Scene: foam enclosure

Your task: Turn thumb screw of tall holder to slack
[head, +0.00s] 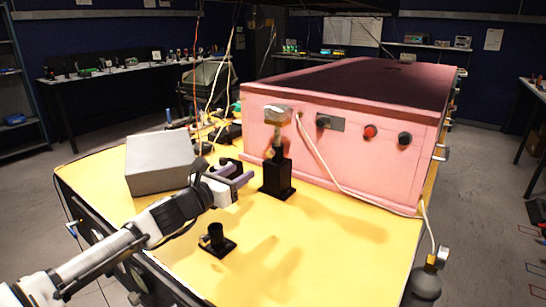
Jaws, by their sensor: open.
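The tall holder (278,178) is a black upright block on a black base. It stands on the yellow table in front of the pink enclosure. A post rises from it and carries a pale metallic block (278,115). My gripper (245,175) is open and empty, just left of the tall holder at about mid-height in the picture. Its fingers point right and look apart from the holder and the knob; the exact gap in depth cannot be told.
A short black holder (216,240) stands nearer the front. A grey box (160,163) lies behind my arm on the left. The pink enclosure (345,135) has knobs and a pale hose (322,163). The yellow table (330,245) is clear at front right.

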